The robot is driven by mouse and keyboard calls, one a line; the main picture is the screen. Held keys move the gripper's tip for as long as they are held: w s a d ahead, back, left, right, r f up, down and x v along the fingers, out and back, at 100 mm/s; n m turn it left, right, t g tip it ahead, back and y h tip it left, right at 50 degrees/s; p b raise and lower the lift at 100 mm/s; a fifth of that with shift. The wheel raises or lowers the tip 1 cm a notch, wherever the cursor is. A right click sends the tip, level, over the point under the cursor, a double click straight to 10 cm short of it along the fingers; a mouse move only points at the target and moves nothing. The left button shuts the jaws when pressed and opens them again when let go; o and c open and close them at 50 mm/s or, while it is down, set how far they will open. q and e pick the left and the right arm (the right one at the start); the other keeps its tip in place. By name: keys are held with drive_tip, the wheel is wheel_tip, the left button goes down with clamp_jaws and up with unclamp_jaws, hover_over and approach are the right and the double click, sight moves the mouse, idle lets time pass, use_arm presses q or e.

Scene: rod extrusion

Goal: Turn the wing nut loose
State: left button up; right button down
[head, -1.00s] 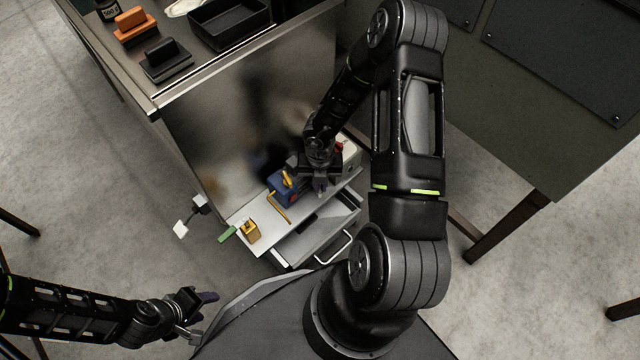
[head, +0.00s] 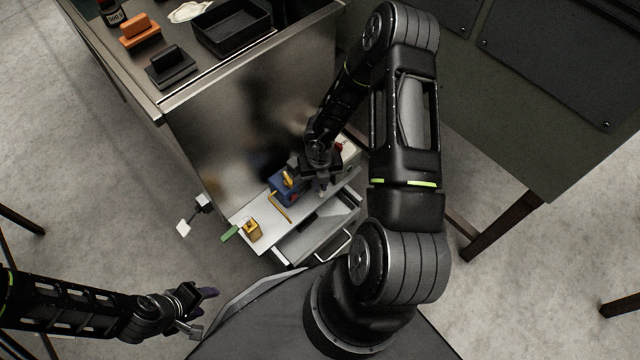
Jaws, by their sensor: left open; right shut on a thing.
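My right gripper (head: 322,186) reaches down to the small white cabinet top, beside a blue block-like fixture (head: 283,192) with a yellow part on it. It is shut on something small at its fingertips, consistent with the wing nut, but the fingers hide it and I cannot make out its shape. My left gripper (head: 203,312) is open and empty, low at the left, well away from the cabinet.
A bent yellow rod (head: 280,207) and a yellow block (head: 252,229) lie on the white top (head: 262,214). Below it a drawer (head: 312,240) stands open. A steel bench (head: 225,110) rises behind, carrying a black tray (head: 238,30). Bare floor lies left.

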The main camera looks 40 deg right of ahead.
idle(0.4)
drive_tip(key=shift+r+n+p, duration=0.15)
drive_tip(key=shift+n+p, duration=0.45)
drive_tip(key=shift+p, duration=0.2)
drive_tip(key=shift+n, duration=0.4)
drive_tip(key=shift+p, duration=0.3)
drive_tip(key=shift+n+p, duration=0.6)
drive_tip(key=shift+p, duration=0.1)
drive_tip(key=shift+n, duration=0.4)
drive_tip(key=shift+p, duration=0.3)
